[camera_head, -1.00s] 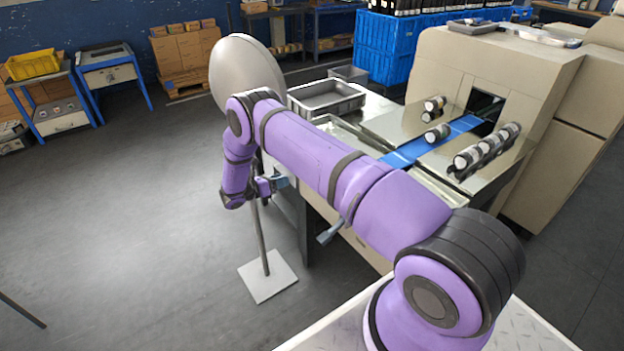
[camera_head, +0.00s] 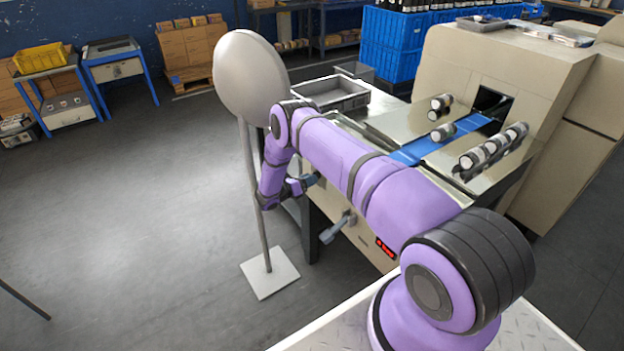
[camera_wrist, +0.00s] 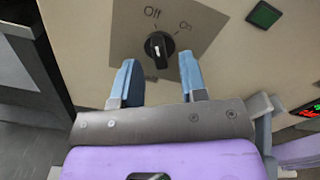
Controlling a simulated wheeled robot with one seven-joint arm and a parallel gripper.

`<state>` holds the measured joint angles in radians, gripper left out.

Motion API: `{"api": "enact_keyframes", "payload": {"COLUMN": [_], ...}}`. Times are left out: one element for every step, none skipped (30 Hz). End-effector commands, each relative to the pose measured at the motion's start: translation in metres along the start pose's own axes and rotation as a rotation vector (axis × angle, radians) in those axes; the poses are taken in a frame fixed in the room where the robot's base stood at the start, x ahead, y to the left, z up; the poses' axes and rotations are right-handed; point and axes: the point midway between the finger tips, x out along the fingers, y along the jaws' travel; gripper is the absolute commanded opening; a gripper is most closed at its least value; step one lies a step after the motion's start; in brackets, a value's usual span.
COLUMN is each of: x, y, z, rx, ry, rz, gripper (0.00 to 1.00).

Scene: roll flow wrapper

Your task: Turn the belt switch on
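The belt switch (camera_wrist: 159,46) is a black rotary knob on a grey plate, labelled "Off" and "On" in the wrist view. Its white mark points up toward the "Off" label, which sits above it; "On" is to the upper right. My gripper (camera_wrist: 160,80) is open, its two blue fingers apart and pointing at the panel. The knob appears between and just beyond the fingertips, with nothing held. In the head view my gripper (camera_head: 311,180) is near the machine's front side, and the switch itself is hidden there.
A green square button (camera_wrist: 263,14) is right of the switch, and a red display (camera_head: 385,248) is on the panel. A lever handle (camera_head: 338,229) sticks out of the machine front. A pole with a round disc (camera_head: 249,76) stands close to my arm. Several rolls lie beside the blue belt (camera_head: 440,140).

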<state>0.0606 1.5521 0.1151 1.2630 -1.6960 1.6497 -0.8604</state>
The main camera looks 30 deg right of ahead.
Motion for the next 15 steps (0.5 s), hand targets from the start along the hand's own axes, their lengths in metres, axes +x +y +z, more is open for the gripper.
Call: {"api": "enact_keyframes", "payload": {"x": [0.0056, 0.0077, 0.0100, 0.0114, 0.0125, 0.0137, 0.0144, 0.0148, 0.0150, 0.0151, 0.0150, 0.0150, 0.0149, 0.0149, 0.0149], "y": [-0.0002, -0.0002, -0.0002, -0.0001, -0.0001, 0.0000, 0.0000, 0.0000, 0.0000, 0.0000, 0.0000, 0.0000, 0.0000, 0.0000, 0.0000], "z": [-0.0004, -0.0004, -0.0004, -0.0003, -0.0002, -0.0002, -0.0001, -0.0001, -0.0001, -0.0001, -0.0001, -0.0001, -0.0001, -0.0001, -0.0001], "rx": [0.000, 0.000, 0.000, 0.000, 0.000, 0.000, 0.000, 0.000, 0.000, 0.000, 0.000, 0.000, 0.000, 0.000, 0.000], "ry": [0.002, 0.002, 0.002, 0.001, 0.001, 0.000, 0.000, 0.000, 0.000, 0.000, 0.000, 0.000, 0.000, 0.000, 0.000], "rz": [-0.001, -0.001, -0.001, 0.000, 0.000, 0.000, 0.000, 0.000, 0.000, 0.000, 0.000, 0.000, 0.000, 0.000, 0.000], "gripper": [0.39, 0.39, 0.39, 0.39, 0.39, 0.39, 0.39, 0.39, 0.39, 0.39, 0.39, 0.39, 0.39, 0.39, 0.35]}}
